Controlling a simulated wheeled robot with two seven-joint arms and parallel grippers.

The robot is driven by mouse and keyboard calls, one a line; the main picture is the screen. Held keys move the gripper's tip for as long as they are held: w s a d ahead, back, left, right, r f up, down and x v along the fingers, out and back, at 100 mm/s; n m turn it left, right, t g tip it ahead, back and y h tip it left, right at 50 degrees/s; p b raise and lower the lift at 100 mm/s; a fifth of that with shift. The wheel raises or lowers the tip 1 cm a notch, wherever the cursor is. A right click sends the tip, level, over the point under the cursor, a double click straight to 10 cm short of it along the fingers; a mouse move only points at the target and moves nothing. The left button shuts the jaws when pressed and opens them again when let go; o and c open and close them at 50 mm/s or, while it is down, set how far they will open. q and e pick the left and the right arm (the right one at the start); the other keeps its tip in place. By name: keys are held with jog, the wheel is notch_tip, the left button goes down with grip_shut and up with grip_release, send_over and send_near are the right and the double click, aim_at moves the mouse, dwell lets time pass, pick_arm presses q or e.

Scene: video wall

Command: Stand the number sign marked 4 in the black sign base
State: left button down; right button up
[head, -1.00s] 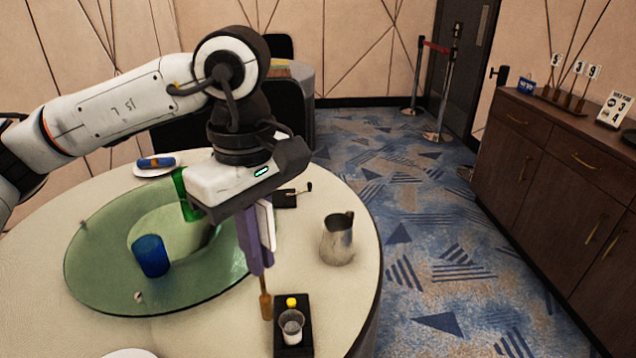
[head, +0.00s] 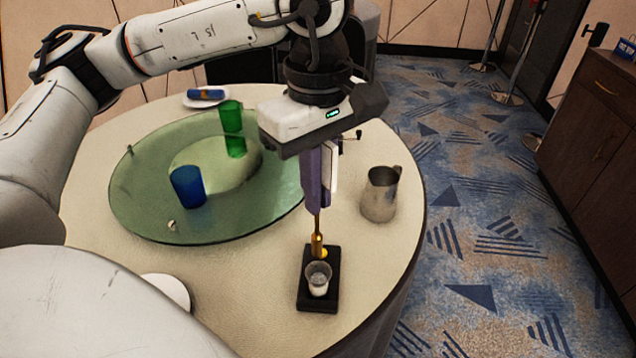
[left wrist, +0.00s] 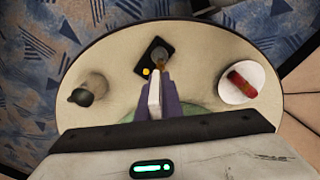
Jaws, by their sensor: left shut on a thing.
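My left gripper (head: 315,195) is shut on the number sign (head: 331,168), with its white plate almost edge-on between the purple fingers. The number is not readable. Its brass-coloured stem (head: 318,240) hangs down. A black slab (head: 304,296), which looks like the sign base, lies near the table's front right edge. In the left wrist view the stem (left wrist: 159,58) overlaps the slab (left wrist: 145,55). My right gripper is not in view.
A metal jug (head: 380,195) stands right of the sign. A green glass disc (head: 140,215) with a blue cup (head: 187,187) and a green cup (head: 231,117) lies left. A plate (left wrist: 254,92) bears a red item. A dark sideboard (head: 590,140) stands at right.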

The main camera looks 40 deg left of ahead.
aim_at(319, 234)
pick_arm(q)
jog(key=shift+f+b, duration=0.8)
jog(key=shift+f, duration=0.8)
jog(key=shift+f+b, duration=2.65)
jog(key=shift+b, duration=0.05)
jog(key=shift+f, duration=0.25)
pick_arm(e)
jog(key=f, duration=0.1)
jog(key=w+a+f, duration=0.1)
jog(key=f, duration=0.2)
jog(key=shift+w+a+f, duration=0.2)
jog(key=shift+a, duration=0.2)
pick_arm(q)
jog(key=shift+f+b, duration=0.15)
jog(key=shift+b, duration=0.25)
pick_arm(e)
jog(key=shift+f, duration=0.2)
